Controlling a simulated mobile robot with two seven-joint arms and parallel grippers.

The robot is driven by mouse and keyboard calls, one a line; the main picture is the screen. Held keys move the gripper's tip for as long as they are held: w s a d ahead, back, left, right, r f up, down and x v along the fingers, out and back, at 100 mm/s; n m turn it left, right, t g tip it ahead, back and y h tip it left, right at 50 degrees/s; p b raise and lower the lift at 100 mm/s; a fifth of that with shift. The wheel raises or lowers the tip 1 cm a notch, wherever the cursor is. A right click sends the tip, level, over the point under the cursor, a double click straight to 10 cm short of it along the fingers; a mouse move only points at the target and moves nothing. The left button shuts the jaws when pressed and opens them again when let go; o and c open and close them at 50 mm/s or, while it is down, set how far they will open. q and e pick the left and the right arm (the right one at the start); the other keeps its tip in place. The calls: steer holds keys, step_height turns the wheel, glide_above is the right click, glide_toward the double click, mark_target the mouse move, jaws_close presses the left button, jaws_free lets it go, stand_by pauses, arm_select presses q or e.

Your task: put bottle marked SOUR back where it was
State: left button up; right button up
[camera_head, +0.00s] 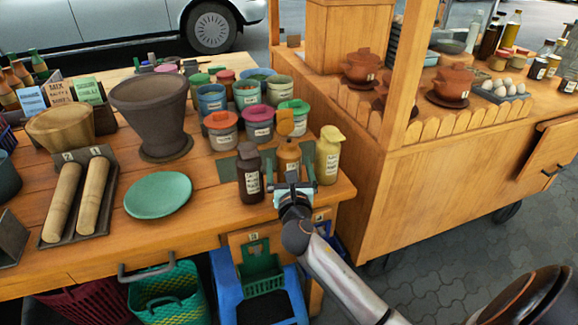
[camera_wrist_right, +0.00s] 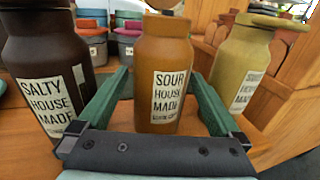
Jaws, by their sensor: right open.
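The orange-brown bottle marked SOUR (camera_wrist_right: 161,75) stands upright on the table between two other bottles. It also shows in the head view (camera_head: 287,154), partly behind my right gripper. My right gripper (camera_head: 292,182) is open, and in the wrist view its green fingers (camera_wrist_right: 160,95) reach along both sides of the SOUR bottle, with gaps visible. The dark bottle marked SALTY (camera_wrist_right: 42,70) stands to its left, and an olive-yellow bottle (camera_wrist_right: 240,70) stands to its right. My left gripper is not in view.
Lidded jars (camera_head: 220,130) stand behind the bottles. A green plate (camera_head: 158,194) and a large dark mortar (camera_head: 152,108) are to the left. The wooden table (camera_head: 215,208) ends just right of the bottles, near a wooden cart (camera_head: 450,160).

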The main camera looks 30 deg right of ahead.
steer(key=v, duration=1.1)
steer(key=s+a+f+m+g+y, duration=0.3)
steer(key=s+a+f+m+y, duration=0.2)
steer(key=f+m, duration=0.6)
steer(key=s+a+f+m+g+y, duration=0.3)
steer(key=s+a+f+m+y, duration=0.3)
steer(key=s+a+f+m, duration=0.4)
steer(key=s+f+m, duration=0.1)
steer(key=f+m, duration=0.1)
steer(key=m, duration=0.4)
steer(key=shift+a+m+g+y+p, duration=0.2)
steer(key=shift+m+g+y+p, duration=0.1)
steer(key=shift+g+p, duration=0.1)
